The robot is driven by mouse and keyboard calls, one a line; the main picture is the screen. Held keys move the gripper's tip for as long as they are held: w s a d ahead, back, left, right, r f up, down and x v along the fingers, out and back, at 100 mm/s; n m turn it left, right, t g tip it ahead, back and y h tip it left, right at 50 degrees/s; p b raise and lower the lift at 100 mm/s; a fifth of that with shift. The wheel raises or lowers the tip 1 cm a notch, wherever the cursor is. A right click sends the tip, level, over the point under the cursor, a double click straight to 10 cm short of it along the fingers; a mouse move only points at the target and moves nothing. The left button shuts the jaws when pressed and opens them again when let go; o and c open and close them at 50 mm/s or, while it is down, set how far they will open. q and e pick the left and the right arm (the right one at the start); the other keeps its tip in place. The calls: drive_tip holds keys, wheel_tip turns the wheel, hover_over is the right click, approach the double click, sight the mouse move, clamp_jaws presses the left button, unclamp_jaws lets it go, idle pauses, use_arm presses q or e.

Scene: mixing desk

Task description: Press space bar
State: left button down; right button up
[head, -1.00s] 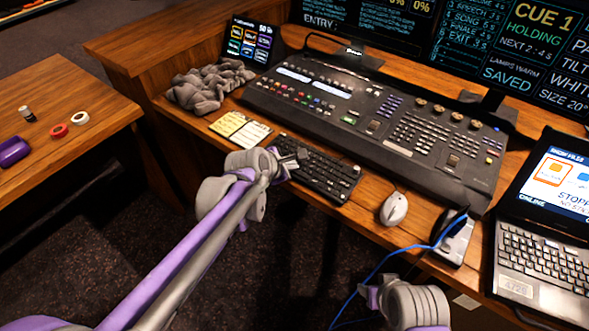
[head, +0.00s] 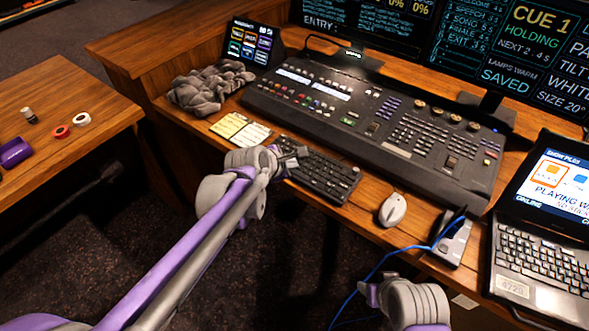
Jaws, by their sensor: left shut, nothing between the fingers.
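A black keyboard (head: 325,173) lies on the wooden desk in front of the mixing console. My left gripper (head: 300,154) is shut and empty, at the left end of the keyboard. It covers part of that end, and I cannot tell whether the fingertips touch the keys. The space bar is too small to make out clearly.
A large mixing console (head: 370,130) stands behind the keyboard. A white mouse (head: 392,209) is to its right, then a blue cable and a laptop (head: 545,255). Yellow and white note cards (head: 240,130) and a crumpled grey cloth (head: 208,87) lie to the left.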

use_arm(q)
wheel_tip(320, 180, up, 5)
drive_tip(key=p, duration=0.4)
idle(0.7)
